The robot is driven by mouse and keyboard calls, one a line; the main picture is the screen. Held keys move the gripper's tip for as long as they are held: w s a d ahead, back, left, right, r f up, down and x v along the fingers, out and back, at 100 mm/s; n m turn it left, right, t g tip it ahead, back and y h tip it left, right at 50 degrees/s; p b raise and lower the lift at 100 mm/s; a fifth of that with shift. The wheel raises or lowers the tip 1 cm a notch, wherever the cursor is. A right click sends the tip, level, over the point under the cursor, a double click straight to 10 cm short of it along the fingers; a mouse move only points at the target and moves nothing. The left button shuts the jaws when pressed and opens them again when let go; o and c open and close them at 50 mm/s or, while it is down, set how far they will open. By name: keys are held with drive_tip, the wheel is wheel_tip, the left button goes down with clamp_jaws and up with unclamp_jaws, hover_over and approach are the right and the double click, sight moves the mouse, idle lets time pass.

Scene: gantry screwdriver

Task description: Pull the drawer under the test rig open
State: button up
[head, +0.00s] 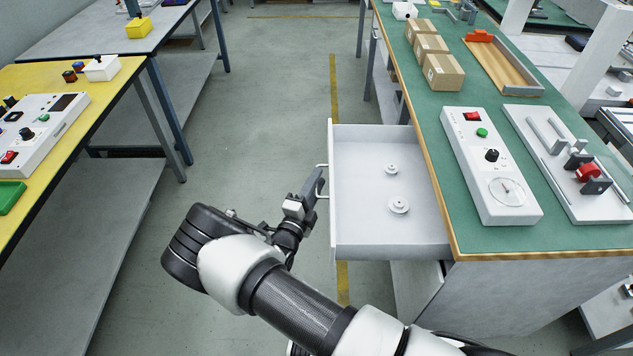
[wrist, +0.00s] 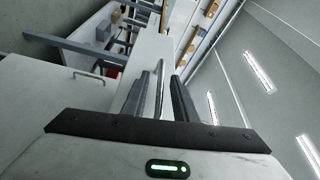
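The drawer (head: 350,222) is a light grey box under the green-topped bench. It stands well out from the bench, and its inside shows. Its bar handle (head: 321,181) is on the drawer's left face. My gripper (head: 312,186) is at that handle. In the wrist view the handle bar (wrist: 160,85) runs between my two fingers (wrist: 160,90), with a narrow gap visible on each side. The gripper looks partly open around the bar. The test rig (head: 484,160), a white panel with a red switch, green button, black knob and dial, sits on the bench above.
Two small pale round parts lie in the drawer, one (head: 398,206) nearer me. A second device with a red knob (head: 588,172), cardboard boxes (head: 442,73) and a wooden tray (head: 500,66) are on the green bench. A yellow-topped bench (head: 105,95) stands left. The aisle floor (head: 270,110) between is clear.

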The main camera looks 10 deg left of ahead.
drive_tip(key=shift+s, duration=0.1)
drive_tip(key=p+v, duration=0.2)
drive_tip(key=v, duration=1.5)
drive_tip(key=shift+s+f, duration=0.1)
drive_tip(key=shift+s, duration=0.15)
